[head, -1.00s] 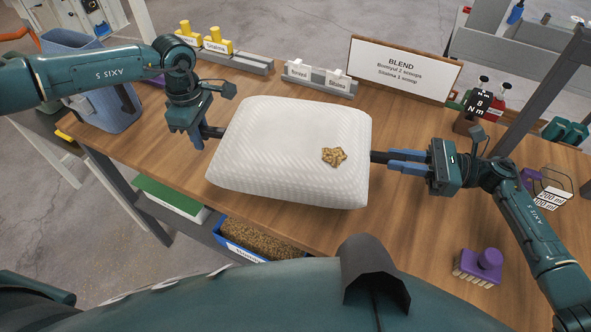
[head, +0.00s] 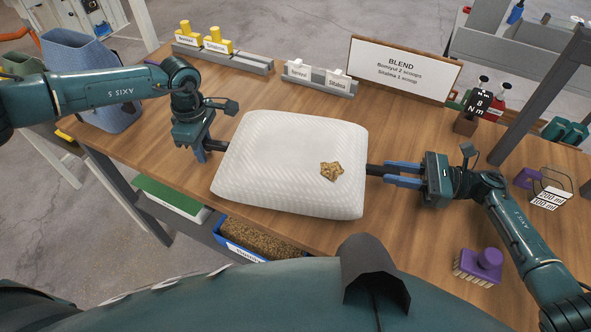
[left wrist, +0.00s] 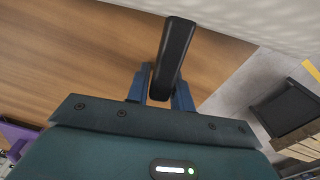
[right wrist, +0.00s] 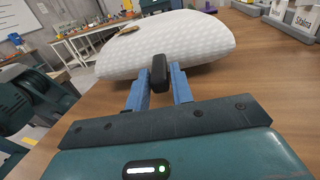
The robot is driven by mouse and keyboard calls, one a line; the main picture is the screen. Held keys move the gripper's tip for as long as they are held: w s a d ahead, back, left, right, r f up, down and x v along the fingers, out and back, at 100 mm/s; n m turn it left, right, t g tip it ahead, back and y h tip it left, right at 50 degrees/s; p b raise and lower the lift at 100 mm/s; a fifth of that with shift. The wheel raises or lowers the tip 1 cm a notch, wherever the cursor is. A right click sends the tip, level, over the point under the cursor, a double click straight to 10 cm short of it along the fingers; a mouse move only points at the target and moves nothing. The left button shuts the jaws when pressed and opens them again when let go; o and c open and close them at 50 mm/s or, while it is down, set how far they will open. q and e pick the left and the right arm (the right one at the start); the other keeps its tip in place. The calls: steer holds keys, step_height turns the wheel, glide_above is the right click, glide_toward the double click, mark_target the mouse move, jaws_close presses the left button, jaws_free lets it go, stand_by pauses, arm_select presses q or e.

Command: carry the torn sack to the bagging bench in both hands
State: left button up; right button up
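A dark handle sticks out at each end. My left gripper (head: 208,147) is shut on the left handle, which shows between its blue fingers in the left wrist view (left wrist: 175,45). My right gripper (head: 388,174) is shut on the right handle, seen between its fingers in the right wrist view (right wrist: 158,72). The sack's underside is hidden.
The wooden bench (head: 400,225) has free room in front of the sign. A purple brush (head: 480,265) lies front right. A blue bin (head: 90,90) stands left, and a grain tray (head: 262,240) below.

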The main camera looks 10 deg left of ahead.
arm_select(q)
steer(key=o, duration=0.3)
steer(key=shift+d+r, duration=0.1)
steer(key=shift+d, duration=0.05)
arm_select(e)
steer(key=o, duration=0.3)
arm_select(q)
steer(key=shift+r, duration=0.1)
step_height(320, 180, up, 12)
steer(key=shift+f, duration=0.2)
steer(key=shift+r, duration=0.1)
arm_select(e)
steer(key=shift+d, duration=0.3)
steer(key=d, duration=0.6)
steer(key=shift+d, duration=0.4)
steer(key=shift+o, duration=0.7)
steer(key=o, duration=0.4)
steer(key=shift+c, duration=0.2)
steer(key=shift+o, duration=0.5)
